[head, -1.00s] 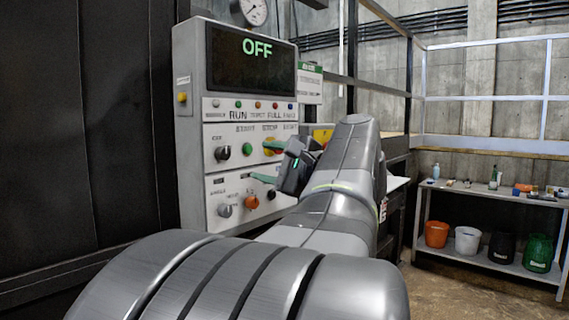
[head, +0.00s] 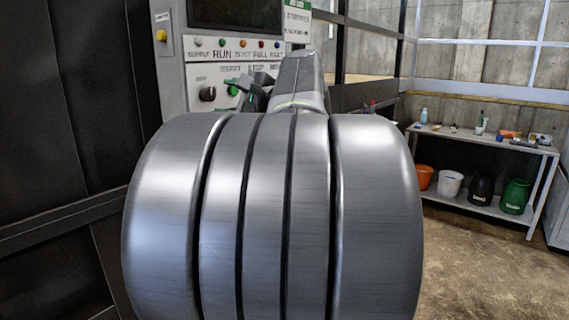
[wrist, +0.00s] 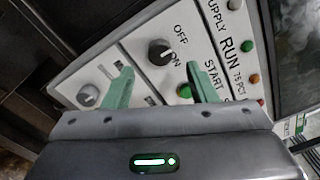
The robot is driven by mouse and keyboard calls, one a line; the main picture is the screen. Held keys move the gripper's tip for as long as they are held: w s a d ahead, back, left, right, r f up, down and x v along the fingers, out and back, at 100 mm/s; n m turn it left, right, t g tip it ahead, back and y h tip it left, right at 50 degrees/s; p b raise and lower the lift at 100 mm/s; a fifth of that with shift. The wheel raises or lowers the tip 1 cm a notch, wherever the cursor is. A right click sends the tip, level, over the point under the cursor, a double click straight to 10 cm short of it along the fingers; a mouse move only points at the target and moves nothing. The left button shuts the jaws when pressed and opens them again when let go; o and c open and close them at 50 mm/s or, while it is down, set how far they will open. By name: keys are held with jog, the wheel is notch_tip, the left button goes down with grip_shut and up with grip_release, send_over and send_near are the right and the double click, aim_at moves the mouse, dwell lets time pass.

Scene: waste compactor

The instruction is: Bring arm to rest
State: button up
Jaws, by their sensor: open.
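My gripper (head: 244,88) is in front of the grey control panel (head: 172,75) in the head view, partly hidden behind my own arm. In the wrist view its two green fingers are spread apart with nothing between them (wrist: 160,72). The tilted panel lies beyond them, with a black OFF/ON knob (wrist: 160,52) seen between the fingertips. I cannot tell how far the fingers are from the panel. My large grey arm link fills the middle of the head view and hides the panel's lower part.
A dark wall (head: 70,120) stands close on the left. A shelf table (head: 480,141) at the right holds small items on top, with an orange bucket (head: 424,177), white bucket (head: 450,184), black container (head: 481,188) and green container (head: 515,196) below. Floor between is clear.

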aim_at(212, 95)
jog(key=x, duration=0.6)
jog(key=shift+a+p, duration=0.1)
jog(key=shift+p, duration=0.25)
